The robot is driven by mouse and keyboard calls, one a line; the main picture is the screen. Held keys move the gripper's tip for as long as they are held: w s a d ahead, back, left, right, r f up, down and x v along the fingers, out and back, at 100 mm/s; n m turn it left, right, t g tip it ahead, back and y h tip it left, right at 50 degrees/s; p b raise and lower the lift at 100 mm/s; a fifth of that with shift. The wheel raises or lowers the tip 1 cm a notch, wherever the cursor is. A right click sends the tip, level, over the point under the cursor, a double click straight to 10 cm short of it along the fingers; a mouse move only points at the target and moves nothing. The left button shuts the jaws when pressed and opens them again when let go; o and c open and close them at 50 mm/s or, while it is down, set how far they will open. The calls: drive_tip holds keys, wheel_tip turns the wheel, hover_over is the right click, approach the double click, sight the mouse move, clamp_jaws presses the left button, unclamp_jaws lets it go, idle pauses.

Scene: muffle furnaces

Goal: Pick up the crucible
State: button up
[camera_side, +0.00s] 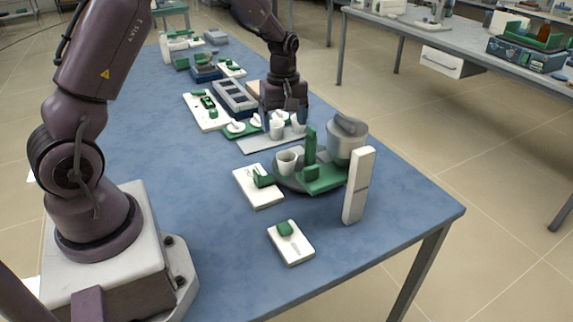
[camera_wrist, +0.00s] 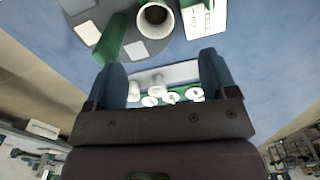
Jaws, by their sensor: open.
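Several white crucibles are in view, and I cannot tell which one the task means. Two small white crucibles (camera_side: 277,129) stand upright on a light grey plate (camera_side: 256,146), under and between the fingers of my gripper (camera_side: 285,120). In the wrist view they show as small white crucibles (camera_wrist: 157,84) between the two blue-grey fingers of my gripper (camera_wrist: 163,64). My gripper is open, with nothing held; its fingers partly hide the plate. Another white crucible (camera_side: 286,161) stands upright on a dark round base, and its open mouth shows in the wrist view (camera_wrist: 156,16).
A green rack (camera_side: 229,131) with white round pieces lies beside the plate. A grey cylinder (camera_side: 347,139), a green upright (camera_side: 310,146) and a tall white block (camera_side: 358,186) stand nearer the camera. White-and-green boxes (camera_side: 290,246) lie in front.

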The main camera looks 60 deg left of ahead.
sight(286, 164)
wheel_tip(286, 164, down, 7)
drive_tip(key=shift+r, duration=0.1)
drive_tip(key=shift+w+d+f, duration=0.1)
drive_tip(key=shift+w+f, duration=0.05)
drive_tip(key=shift+f, duration=1.35)
drive_tip(key=shift+w+d+f, duration=0.1)
drive_tip(key=shift+f, duration=1.4)
drive_tip(key=shift+c, duration=0.4)
drive_tip(key=c, duration=1)
drive_tip(key=shift+o, duration=0.2)
